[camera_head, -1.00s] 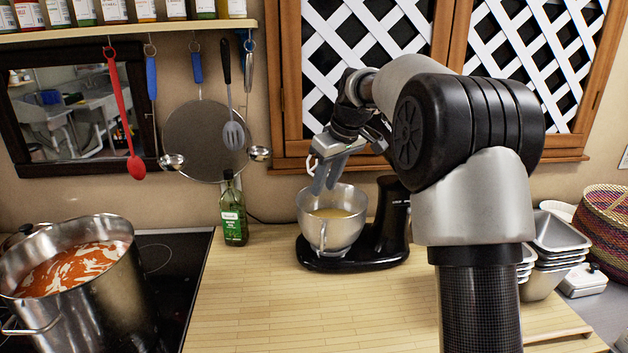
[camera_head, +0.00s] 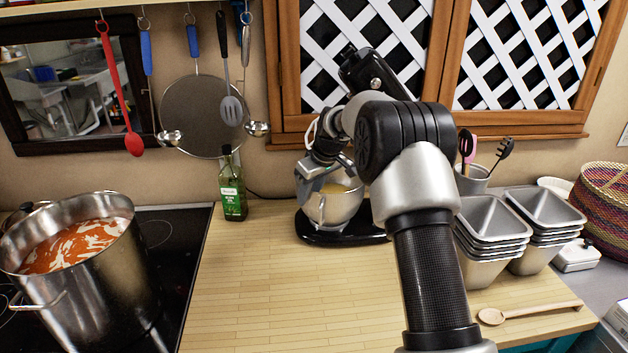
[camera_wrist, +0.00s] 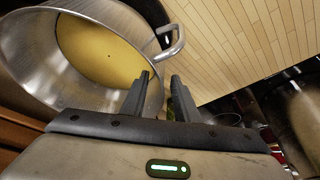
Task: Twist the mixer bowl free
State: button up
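The steel mixer bowl (camera_head: 340,207) sits upright on the black mixer base (camera_head: 325,236), with pale yellow liquid inside. A black part with a silver knob (camera_head: 376,84) rises behind my arm and looks like the mixer's raised head. My arm hides much of the mixer. My gripper (camera_head: 310,188) is at the bowl's left rim. In the wrist view, the bowl (camera_wrist: 95,95) fills the upper left, with its handle (camera_wrist: 172,42) beyond the fingers. My gripper (camera_wrist: 161,74) has its fingers apart, one over the bowl's inner side, one outside the wall. Contact cannot be told.
A green bottle (camera_head: 232,185) stands left of the mixer. A large pot of red soup (camera_head: 90,270) is on the stove at left. Stacked metal tins (camera_head: 490,222) and a wooden spoon (camera_head: 530,312) are at right. The counter in front (camera_head: 290,290) is clear.

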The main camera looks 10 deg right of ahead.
aim_at(307, 206)
jog(key=shift+x, duration=1.5)
grip_shut()
jog(key=shift+d+r, duration=0.1)
dwell(0.4)
jog(key=shift+s+d+n+y+b, duration=0.3)
jog(key=shift+s+d+n+b, duration=0.15)
jog(key=shift+n, duration=0.35)
